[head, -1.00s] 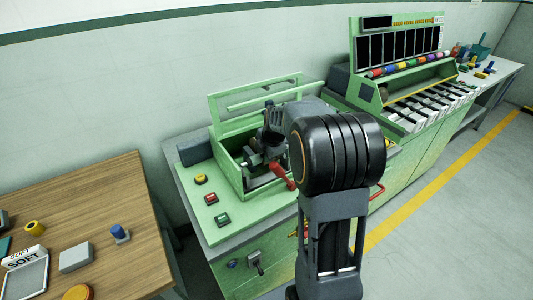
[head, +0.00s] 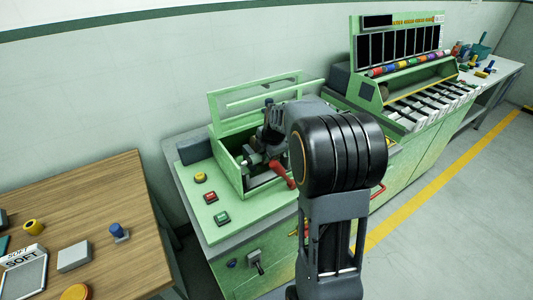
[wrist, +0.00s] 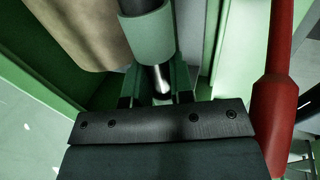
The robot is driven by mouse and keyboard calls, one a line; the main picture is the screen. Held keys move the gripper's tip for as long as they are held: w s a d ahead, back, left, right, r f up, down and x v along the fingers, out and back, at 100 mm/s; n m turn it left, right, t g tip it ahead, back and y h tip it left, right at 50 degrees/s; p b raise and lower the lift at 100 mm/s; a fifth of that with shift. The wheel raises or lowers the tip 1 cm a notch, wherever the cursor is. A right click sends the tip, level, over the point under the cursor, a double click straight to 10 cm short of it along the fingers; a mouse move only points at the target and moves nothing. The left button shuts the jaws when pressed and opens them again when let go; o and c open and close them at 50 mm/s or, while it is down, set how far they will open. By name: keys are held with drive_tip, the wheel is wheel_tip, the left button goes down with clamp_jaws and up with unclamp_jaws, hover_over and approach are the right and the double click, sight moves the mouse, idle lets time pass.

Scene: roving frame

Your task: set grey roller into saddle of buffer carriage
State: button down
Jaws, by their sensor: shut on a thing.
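My gripper (head: 258,158) is down inside the open green box of the machine, mostly hidden behind my own arm in the head view. In the wrist view my gripper (wrist: 156,98) is shut on the grey roller, a cylinder with a pale grey-green sleeve (wrist: 151,36) and a shiny metal end (wrist: 162,78) between the jaws. The roller points away from the gripper. The saddle of the buffer carriage cannot be clearly made out, and I cannot tell whether the roller touches it.
A red handle (wrist: 276,95) stands close to the right of my gripper; it also shows in the head view (head: 281,174). Green box walls (head: 228,177) surround the gripper. Yellow, red and green buttons (head: 211,197) lie in front. A wooden table (head: 100,205) stands at left.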

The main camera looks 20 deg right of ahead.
drive_tip(key=shift+f, duration=0.15)
drive_tip(key=shift+f+b, duration=1)
drive_tip(key=shift+b, duration=0.1)
drive_tip(key=shift+f, duration=0.1)
idle(0.6)
drive_tip(key=shift+r+p, duration=0.35)
drive_tip(key=shift+r, duration=0.7)
drive_tip(key=shift+f+b, duration=0.2)
drive_tip(key=shift+b, duration=0.2)
idle(0.5)
drive_tip(key=shift+f+b, duration=0.7)
drive_tip(key=shift+f, duration=0.15)
idle(0.6)
